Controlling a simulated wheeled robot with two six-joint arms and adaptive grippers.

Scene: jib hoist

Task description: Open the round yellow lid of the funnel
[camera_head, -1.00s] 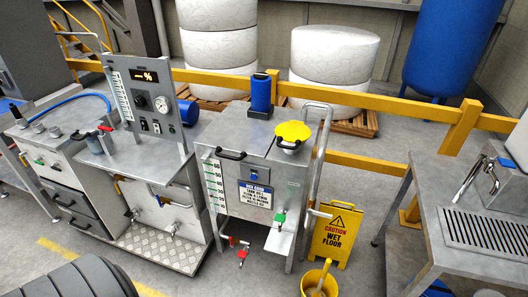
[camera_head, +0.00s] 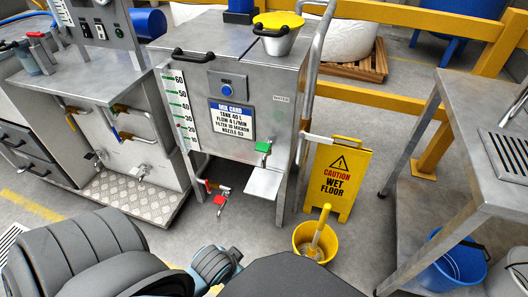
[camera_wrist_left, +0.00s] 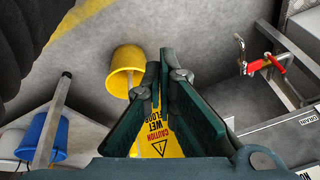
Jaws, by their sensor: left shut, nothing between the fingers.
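The round yellow lid (camera_head: 278,20) lies flat on top of the metal funnel (camera_head: 279,45) at the top of the head view, on the grey tank cabinet (camera_head: 222,50). A black handle (camera_head: 271,32) shows at the funnel's front. The lid looks closed. My left gripper (camera_wrist_left: 161,75) shows in the left wrist view with its dark green fingers together and nothing between them. It points down past the wet floor sign (camera_wrist_left: 160,143), and the lid is not in that view. In the head view only my arm links show, low and well below the lid. My right gripper is out of view.
A yellow bucket (camera_head: 315,241) and the wet floor sign (camera_head: 337,180) stand right of the cabinet. A steel table (camera_head: 455,120) stands at the right, with a blue bucket (camera_head: 455,262) beneath.

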